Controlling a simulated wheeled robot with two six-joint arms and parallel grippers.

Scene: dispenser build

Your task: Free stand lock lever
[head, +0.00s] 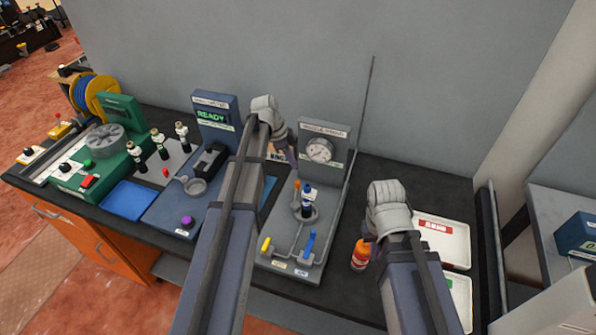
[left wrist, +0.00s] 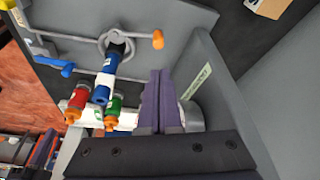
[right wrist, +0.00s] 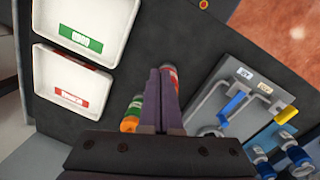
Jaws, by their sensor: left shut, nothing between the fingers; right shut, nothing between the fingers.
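The test stand's grey base (head: 285,262) carries a ring clamp (head: 298,211) around an upright blue bottle (head: 307,208). A lever with an orange knob (head: 297,184) sits behind the ring. In the left wrist view the knob (left wrist: 157,40) stands out from the ring (left wrist: 117,42) on a short rod, apart from my fingers. My right gripper (right wrist: 168,95) is shut and empty, above the bottles right of the stand.
A gauge panel (head: 325,128) rises behind the stand. Yellow (head: 266,244) and blue (head: 308,244) levers are at its front. An orange-capped red bottle (head: 360,255) and a green bottle (right wrist: 135,108) stand to its right, then labelled trays (head: 437,228). A ready-display unit (head: 213,115) is left.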

